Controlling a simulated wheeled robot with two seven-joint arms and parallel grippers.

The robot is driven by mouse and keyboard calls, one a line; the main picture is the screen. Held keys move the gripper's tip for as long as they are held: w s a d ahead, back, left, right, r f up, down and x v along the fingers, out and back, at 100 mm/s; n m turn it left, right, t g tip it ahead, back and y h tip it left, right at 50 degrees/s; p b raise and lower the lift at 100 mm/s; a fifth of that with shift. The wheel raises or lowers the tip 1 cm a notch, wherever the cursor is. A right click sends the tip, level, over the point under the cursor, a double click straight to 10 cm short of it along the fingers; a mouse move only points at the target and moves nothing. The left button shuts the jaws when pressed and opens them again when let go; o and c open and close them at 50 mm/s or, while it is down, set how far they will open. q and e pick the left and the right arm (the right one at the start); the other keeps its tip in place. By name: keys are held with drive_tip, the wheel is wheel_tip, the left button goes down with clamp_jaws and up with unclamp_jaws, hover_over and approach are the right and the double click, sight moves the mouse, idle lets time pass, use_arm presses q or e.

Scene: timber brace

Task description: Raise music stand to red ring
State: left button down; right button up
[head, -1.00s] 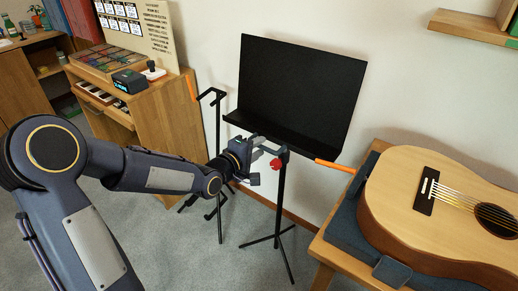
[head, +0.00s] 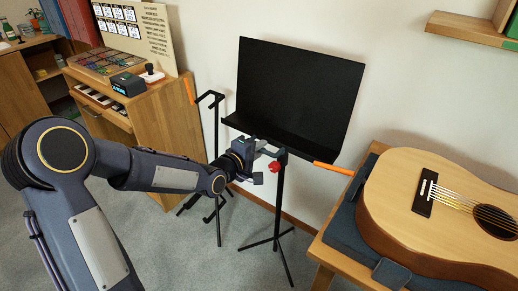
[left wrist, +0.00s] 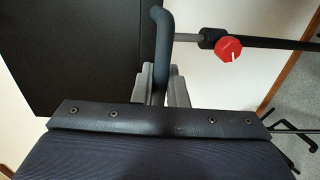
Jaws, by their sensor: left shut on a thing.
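The music stand has a wide black desk (head: 298,92) on a thin dark pole (head: 279,205) with splayed legs, upright near the wall. A red knob (head: 274,167) sits on the pole just below the desk; in the left wrist view the knob (left wrist: 229,49) shows a white mark. My left gripper (head: 254,160) is just left of the pole under the desk. In the left wrist view its fingers are shut on a dark bent handle (left wrist: 163,45) joined to the stand. I cannot make out a red ring on the pole. My right gripper is not in view.
A guitar (head: 430,205) lies on a blue pad (head: 345,233) on a bench at right. A second black stand (head: 217,150) stands close at left, beside a wooden cabinet (head: 165,135). Orange strips (head: 333,167) show near the desk. A shelf (head: 465,30) is at upper right.

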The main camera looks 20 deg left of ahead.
use_arm(q)
wheel_tip(320, 180, up, 10)
drive_tip(key=p, duration=0.6)
drive_tip(key=shift+r, duration=0.25)
drive_tip(key=c, duration=1.5)
unclamp_jaws()
drive_tip(key=shift+f, duration=0.2)
drive_tip(key=shift+c, duration=0.2)
drive_tip(key=p+v, duration=0.1)
drive_tip(key=v, duration=0.7)
drive_tip(key=shift+p, duration=0.3)
